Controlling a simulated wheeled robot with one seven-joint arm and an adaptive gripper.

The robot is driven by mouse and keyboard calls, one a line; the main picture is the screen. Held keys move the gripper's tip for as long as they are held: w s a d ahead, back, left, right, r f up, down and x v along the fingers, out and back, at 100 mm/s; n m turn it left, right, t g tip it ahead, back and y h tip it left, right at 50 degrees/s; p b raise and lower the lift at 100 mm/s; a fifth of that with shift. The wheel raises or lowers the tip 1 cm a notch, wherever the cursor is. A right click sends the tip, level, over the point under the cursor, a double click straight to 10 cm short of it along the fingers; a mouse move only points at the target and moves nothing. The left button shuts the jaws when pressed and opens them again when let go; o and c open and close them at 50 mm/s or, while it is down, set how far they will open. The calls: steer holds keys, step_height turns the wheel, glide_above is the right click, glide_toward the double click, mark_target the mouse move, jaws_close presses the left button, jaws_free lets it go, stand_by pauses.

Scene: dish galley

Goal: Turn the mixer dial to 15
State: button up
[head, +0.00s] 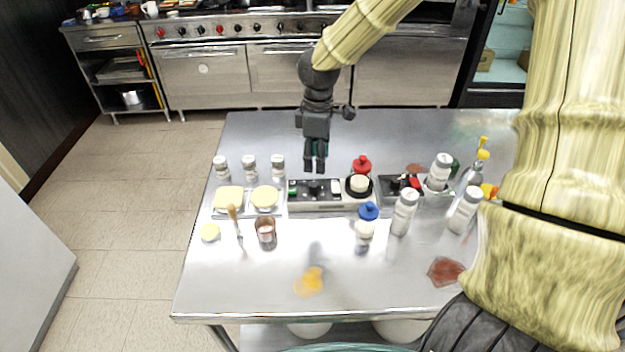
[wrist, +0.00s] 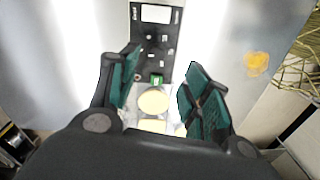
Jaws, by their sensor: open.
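A long box with a black control panel (head: 315,189) lies in the middle of the steel table in the head view. It has a green part at its left end and a pale window at its right end. The panel (wrist: 154,45) also shows in the wrist view, with small pale marks, but I cannot make out a dial's number. My gripper (head: 315,167) points down just above and behind the panel, open and empty. In the wrist view my gripper (wrist: 160,68) has its two fingers apart on either side of the panel's green end (wrist: 157,78), apparently touching nothing.
A round black-rimmed piece with a pale top (head: 359,184) adjoins the panel's right end. A red-capped bottle (head: 362,165), a blue-capped bottle (head: 366,222) and a white shaker (head: 404,212) stand close by.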

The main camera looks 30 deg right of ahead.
glide_above(314, 183)
steer(key=f, duration=0.2)
steer(key=w+f, duration=0.1)
steer(key=f, duration=0.1)
steer(key=shift+f, duration=0.3)
steer(key=shift+s+f+p, duration=0.2)
steer(key=shift+f, duration=0.65)
steer(key=shift+s+f+p, duration=0.15)
steer(key=shift+f+p, duration=0.1)
steer(key=shift+f, duration=0.55)
steer(key=shift+s+f+p, duration=0.2)
steer(key=shift+f, duration=0.65)
steer(key=shift+w, duration=0.1)
steer(key=c, duration=1.1)
